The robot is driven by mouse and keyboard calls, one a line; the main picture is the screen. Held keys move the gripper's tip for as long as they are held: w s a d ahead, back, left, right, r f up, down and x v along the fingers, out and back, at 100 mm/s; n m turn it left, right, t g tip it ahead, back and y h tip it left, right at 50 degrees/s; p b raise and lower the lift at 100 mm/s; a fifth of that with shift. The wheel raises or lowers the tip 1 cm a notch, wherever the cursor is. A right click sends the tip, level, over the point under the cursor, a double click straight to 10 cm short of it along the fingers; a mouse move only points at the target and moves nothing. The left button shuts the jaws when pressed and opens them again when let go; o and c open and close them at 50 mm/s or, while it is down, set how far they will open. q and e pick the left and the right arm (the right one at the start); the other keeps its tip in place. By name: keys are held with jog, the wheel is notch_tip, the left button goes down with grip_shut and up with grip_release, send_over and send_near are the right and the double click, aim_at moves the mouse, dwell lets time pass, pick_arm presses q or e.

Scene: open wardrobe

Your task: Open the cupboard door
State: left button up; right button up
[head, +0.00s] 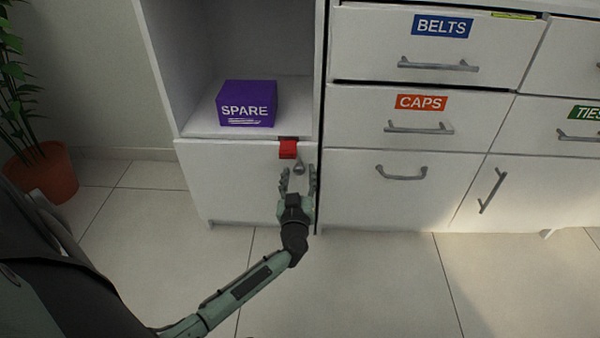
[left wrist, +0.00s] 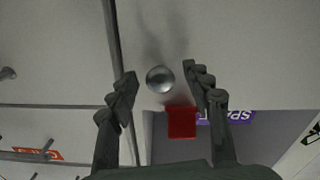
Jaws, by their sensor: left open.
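The white cupboard door (head: 235,180) is below the open shelf and looks shut, flush with its frame. Its round metal knob (head: 299,165) sits near the top right corner, under a red tag (head: 288,149). My left gripper (head: 298,178) is open in front of the door at the knob. In the left wrist view the knob (left wrist: 160,79) shows between the two fingers, with bare space on both sides. The red tag (left wrist: 182,123) shows below it there. I cannot tell how far the fingertips are from the door. My right gripper is not in view.
A purple SPARE box (head: 247,104) stands on the shelf above the door. Drawers labelled BELTS (head: 442,27) and CAPS (head: 421,102) are to the right, with bar handles. A potted plant (head: 45,175) stands at the left. The tiled floor (head: 370,285) in front is clear.

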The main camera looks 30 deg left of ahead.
pick_arm(q)
grip_shut()
dwell(0.4)
jog(key=shift+s, duration=0.1)
